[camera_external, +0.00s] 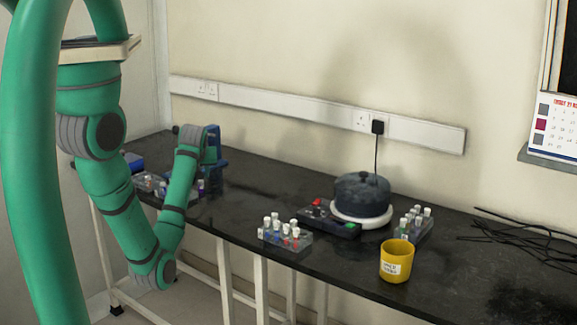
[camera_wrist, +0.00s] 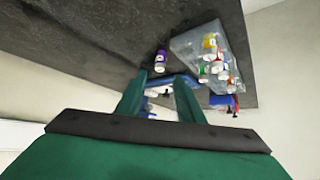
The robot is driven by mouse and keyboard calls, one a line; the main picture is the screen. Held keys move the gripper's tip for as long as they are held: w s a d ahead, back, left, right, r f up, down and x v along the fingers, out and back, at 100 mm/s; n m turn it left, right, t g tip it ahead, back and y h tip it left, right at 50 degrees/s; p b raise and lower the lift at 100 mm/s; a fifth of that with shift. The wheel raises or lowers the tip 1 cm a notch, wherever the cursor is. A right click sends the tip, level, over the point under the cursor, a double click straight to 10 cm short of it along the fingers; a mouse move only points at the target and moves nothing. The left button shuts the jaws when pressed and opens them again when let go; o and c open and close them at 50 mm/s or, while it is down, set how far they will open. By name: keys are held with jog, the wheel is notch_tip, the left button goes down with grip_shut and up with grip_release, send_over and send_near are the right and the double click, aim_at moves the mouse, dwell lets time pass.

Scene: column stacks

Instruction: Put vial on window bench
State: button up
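A small vial with a purple label and white cap (camera_wrist: 160,61) stands on the black bench (camera_wrist: 95,30), apart from a clear rack (camera_wrist: 190,45) of several vials with coloured labels. In the external view, a purple-labelled vial (camera_external: 200,187) shows beside the rack (camera_external: 145,182) at the bench's left end; it looks like the same one. My gripper (camera_wrist: 160,76) is open. Its green fingers are apart, with the vial beyond their tips and no vial visibly held. In the external view my wrist hides the fingers. I cannot tell which surface is the window bench.
A blue object (camera_wrist: 185,79) lies near the fingertips, partly hidden. Along the bench stand another vial rack (camera_external: 286,238), a dark round device (camera_external: 361,192), a third rack (camera_external: 420,222), a yellow cup (camera_external: 396,261) and black cables (camera_external: 520,232). A calendar (camera_external: 555,126) stands on a window ledge (camera_external: 535,156).

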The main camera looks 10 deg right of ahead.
jog(key=v, duration=0.3)
jog(key=shift+s+r, duration=0.1)
dwell(0.4)
